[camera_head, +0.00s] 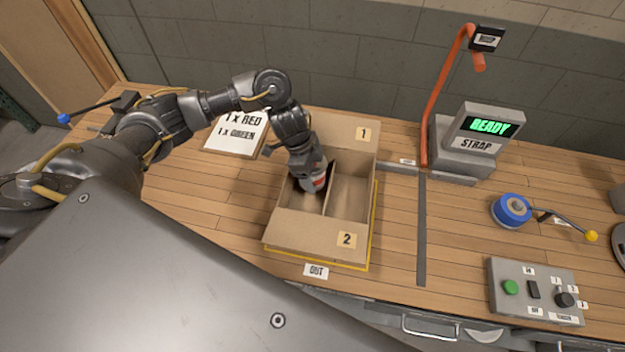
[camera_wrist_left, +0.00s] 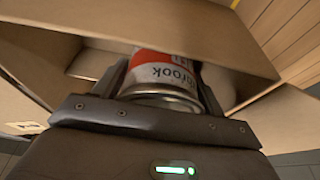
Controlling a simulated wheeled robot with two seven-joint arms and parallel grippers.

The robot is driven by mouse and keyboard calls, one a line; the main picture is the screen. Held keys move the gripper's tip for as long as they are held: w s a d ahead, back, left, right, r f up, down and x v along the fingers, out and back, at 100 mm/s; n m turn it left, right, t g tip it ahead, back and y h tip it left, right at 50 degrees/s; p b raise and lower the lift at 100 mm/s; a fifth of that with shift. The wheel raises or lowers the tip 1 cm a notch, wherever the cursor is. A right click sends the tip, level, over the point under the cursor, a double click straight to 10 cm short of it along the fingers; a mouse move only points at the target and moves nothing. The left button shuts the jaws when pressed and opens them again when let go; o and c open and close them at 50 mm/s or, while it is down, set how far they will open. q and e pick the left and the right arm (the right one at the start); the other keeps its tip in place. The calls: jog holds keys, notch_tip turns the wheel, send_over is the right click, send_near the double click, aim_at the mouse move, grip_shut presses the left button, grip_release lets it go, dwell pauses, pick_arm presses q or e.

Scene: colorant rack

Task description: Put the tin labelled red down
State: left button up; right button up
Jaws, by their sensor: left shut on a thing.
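My left gripper (camera_head: 316,190) is shut on a tin with a red and white label (camera_head: 319,182). The gripper and tin are inside the left compartment of an open cardboard box (camera_head: 352,192). In the left wrist view the tin (camera_wrist_left: 165,72) sits between the fingers of my left gripper (camera_wrist_left: 165,82), its metal rim toward me. Its label reads upside down and only partly. A cardboard divider runs close beside the tin. I cannot tell whether the tin touches the box floor. My right gripper is not in view.
The box's right compartment looks empty; its flaps, marked 1 and 2, are open. A card reading 1 x RED, 1 x GREEN (camera_head: 238,133) lies behind left. A strap machine (camera_head: 474,140) showing READY, a blue reel (camera_head: 511,210) and a button panel (camera_head: 535,291) stand on the right.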

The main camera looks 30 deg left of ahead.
pick_arm(q)
jog(key=shift+f, duration=1.95)
jog(key=shift+f+b, duration=0.1)
jog(key=shift+b, duration=0.25)
jog(key=o, duration=1.2)
jog(key=shift+r, duration=0.25)
jog(key=p+v, duration=0.1)
jog(key=v, duration=0.9)
jog(key=shift+a+r, duration=0.15)
jog(key=shift+s+a+r, duration=0.15)
jog(key=shift+a+r, duration=0.05)
jog(key=shift+r, duration=0.45)
jog(key=shift+d, duration=0.1)
